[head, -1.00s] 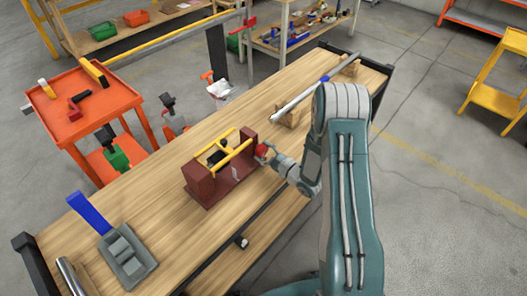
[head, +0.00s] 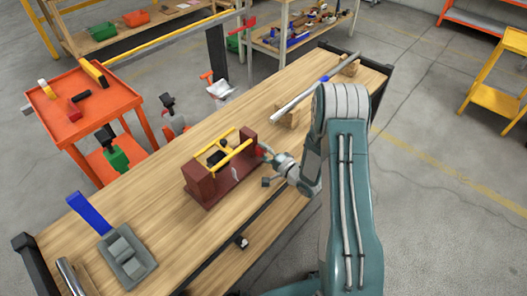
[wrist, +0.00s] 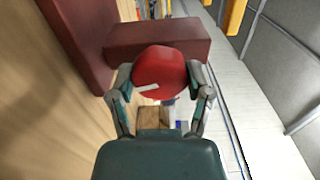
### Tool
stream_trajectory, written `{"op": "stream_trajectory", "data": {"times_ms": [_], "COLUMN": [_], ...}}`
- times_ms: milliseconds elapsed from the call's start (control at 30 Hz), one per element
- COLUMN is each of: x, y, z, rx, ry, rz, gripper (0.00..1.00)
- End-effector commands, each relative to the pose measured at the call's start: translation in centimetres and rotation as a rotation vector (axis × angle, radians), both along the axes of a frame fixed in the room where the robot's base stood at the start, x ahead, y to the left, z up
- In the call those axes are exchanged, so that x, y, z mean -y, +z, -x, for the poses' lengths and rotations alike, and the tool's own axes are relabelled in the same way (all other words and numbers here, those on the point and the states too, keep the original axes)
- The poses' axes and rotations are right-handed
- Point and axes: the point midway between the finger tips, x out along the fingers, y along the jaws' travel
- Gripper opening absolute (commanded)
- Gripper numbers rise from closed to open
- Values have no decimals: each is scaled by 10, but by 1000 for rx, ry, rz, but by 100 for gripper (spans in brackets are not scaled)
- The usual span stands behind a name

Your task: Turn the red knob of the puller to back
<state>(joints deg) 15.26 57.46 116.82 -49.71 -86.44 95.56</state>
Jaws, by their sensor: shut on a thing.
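The puller (head: 212,188) is a dark red-brown frame with yellow bars, standing on the wooden workbench in the head view. Its red knob (wrist: 160,72) is a round disc with a white mark, large in the wrist view, in front of the red-brown end block (wrist: 158,38). In the head view the knob is mostly hidden by my gripper (head: 268,165), which reaches the puller's right end. In the wrist view my gripper (wrist: 160,88) has one finger on each side of the knob and is shut on it.
The workbench (head: 150,184) also bears a grey device with a blue lever (head: 120,240) at the near left and a metal bar (head: 300,98) on wooden blocks at the far right. An orange cart (head: 82,110) stands at the left. Bare bench lies around the puller.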

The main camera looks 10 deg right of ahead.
Motion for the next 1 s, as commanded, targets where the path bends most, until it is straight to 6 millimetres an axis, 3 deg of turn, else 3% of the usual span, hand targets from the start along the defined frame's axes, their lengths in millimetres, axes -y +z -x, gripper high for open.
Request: {"op": "stream_trajectory", "data": {"times_ms": [500, 1000], "x": [-2, -3], "y": [-4, -5], "z": [1, 2], "rx": [216, 281], "ry": [5, 7], "rz": [334, 431], "gripper": [17, 17]}}
